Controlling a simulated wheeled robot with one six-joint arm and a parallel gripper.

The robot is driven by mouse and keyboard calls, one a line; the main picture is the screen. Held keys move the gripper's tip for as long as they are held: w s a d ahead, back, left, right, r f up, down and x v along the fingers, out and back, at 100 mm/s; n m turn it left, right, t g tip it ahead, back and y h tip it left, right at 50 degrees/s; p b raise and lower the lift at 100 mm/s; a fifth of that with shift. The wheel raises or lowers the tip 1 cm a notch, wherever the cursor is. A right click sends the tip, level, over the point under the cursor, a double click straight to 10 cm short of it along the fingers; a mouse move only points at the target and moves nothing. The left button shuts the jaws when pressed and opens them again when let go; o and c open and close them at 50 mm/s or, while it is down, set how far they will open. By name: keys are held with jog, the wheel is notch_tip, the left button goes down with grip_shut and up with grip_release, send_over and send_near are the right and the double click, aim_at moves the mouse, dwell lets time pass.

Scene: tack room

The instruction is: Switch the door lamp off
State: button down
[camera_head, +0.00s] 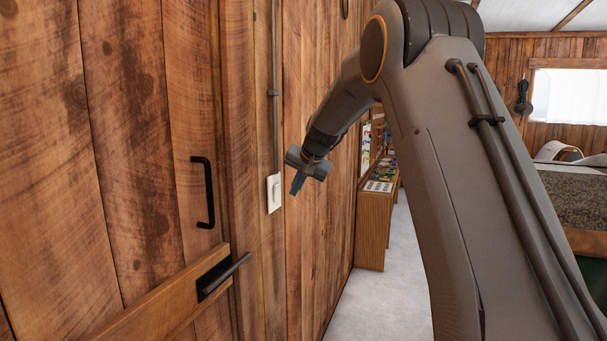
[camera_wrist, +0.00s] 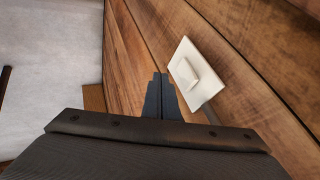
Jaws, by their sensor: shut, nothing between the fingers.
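A white wall switch (camera_head: 273,193) is fixed on the wooden wall just right of the door, below a thin vertical conduit. It also shows in the wrist view (camera_wrist: 186,72) as a white plate with a raised square rocker. My gripper (camera_head: 296,184) is shut and empty, a little to the right of the switch in the head view. In the wrist view my fingertips (camera_wrist: 160,77) are together, just left of the plate, with a narrow strip of wood showing between. I cannot tell how far they are from the wall. The door lamp itself is not in view.
The wooden door (camera_head: 130,150) has a black pull handle (camera_head: 204,192) and a lever latch (camera_head: 224,275). A wooden cabinet (camera_head: 372,232) stands along the wall beyond my gripper. Pale floor (camera_head: 385,305) lies clear in between. My arm hides much of the right side.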

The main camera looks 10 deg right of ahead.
aim_at(279, 186)
jog(key=shift+w+a+r+p, duration=0.2)
jog(key=shift+w+a+p, duration=0.2)
jog(key=shift+w+a, duration=0.25)
jog(key=shift+w+a+r+p, duration=0.2)
jog(key=shift+w+a+p, duration=0.2)
jog(key=shift+a, duration=0.45)
jog(key=shift+w+a+r, duration=0.1)
jog(key=shift+w+a, duration=0.1)
jog(key=shift+a, duration=0.15)
jog(key=shift+r, duration=0.1)
jog(key=shift+r+p, duration=0.4)
jog(key=shift+r, duration=0.4)
